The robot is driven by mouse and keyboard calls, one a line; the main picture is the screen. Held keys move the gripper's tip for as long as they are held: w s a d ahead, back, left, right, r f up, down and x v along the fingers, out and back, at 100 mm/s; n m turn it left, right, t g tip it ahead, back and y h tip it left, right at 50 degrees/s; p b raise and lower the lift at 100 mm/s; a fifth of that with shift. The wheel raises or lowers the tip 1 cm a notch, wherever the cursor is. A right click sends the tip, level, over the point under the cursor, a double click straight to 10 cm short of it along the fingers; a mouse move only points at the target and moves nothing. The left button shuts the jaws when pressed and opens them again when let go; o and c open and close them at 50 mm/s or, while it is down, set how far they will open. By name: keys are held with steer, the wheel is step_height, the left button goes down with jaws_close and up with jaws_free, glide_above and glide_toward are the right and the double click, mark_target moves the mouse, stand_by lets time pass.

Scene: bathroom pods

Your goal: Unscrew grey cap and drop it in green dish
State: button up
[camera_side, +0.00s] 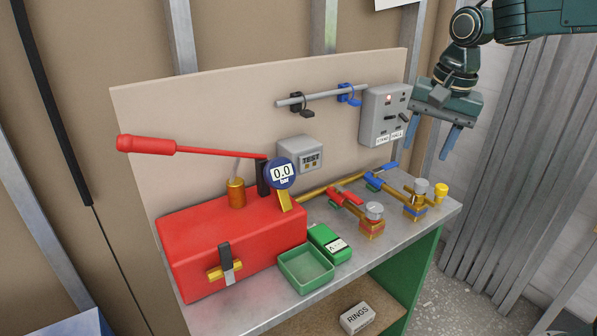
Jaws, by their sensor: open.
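A grey round cap (374,210) sits on the brass fitting of the red-handled valve (346,197). A second grey cap (421,186) sits on the brass fitting of the blue-handled valve (386,178), further right. I cannot tell which one is the task's cap. The green dish (305,265) is square, shallow and empty, near the bench's front edge, left of both caps. My gripper (427,150) is open and empty, with blue fingers pointing down. It is in the air above the right end of the bench, apart from both caps.
A red pump box (230,240) with a long red lever (147,145) and a gauge reading 0.0 (281,173) fills the bench's left. A green case (329,243) lies beside the dish. A yellow knob (441,191) and grey control box (384,114) are near my gripper.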

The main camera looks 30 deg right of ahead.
mark_target(375, 206)
steer(key=w+d+f+m+g, duration=0.1)
steer(key=w+f+m+g, duration=0.1)
steer(key=w+f+m, duration=0.4)
steer(key=w+f, duration=0.1)
steer(key=w, duration=0.4)
steer(key=shift+d+f+m, duration=0.25)
steer(key=shift+f+m, duration=0.05)
steer(key=shift+f, duration=0.15)
steer(key=shift+f, duration=6.75)
steer(key=c, duration=0.7)
steer(key=shift+c, duration=0.2)
